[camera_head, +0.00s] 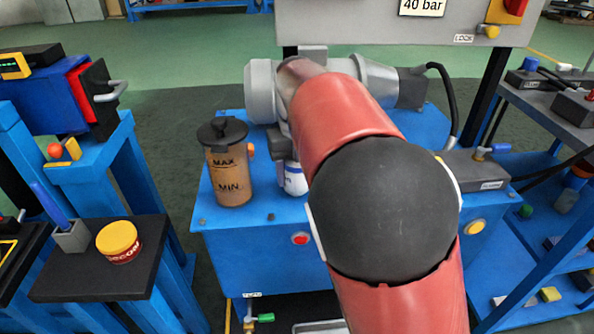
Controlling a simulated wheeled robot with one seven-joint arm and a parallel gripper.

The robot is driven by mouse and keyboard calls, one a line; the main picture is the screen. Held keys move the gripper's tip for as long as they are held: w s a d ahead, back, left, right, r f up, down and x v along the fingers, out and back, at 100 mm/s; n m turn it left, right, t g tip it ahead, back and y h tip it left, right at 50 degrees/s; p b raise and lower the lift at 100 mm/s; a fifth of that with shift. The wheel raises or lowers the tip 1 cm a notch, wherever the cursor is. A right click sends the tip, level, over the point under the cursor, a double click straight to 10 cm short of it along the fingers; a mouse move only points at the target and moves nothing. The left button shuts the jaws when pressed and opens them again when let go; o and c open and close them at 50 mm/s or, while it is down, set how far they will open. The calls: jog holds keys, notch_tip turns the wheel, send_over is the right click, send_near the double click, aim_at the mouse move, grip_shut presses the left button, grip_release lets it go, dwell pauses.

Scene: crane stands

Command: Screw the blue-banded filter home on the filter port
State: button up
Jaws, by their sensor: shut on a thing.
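A white canister with blue marking (295,180), seemingly the blue-banded filter, shows in part just left of my forearm, low on the blue power unit (240,255). It looks upright; its right side is hidden by my arm. A dark grey block (279,142) shows just above it; I cannot tell whether this is the filter head. The filter port itself cannot be made out, nor whether the filter touches it. My red arm with its black joint covers the middle of the view, and my gripper is hidden behind it.
A brown MAX/MIN reservoir (229,165) with a black lid stands close left of the filter. A grey motor (261,91) lies behind. A dark box (474,170) with a hose is on the right. A yellow-lidded tin (118,241) sits on the left black shelf (70,283).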

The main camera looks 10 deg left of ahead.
jog(key=shift+m, duration=1)
jog(key=o, duration=1.3)
jog(key=shift+c, duration=0.9)
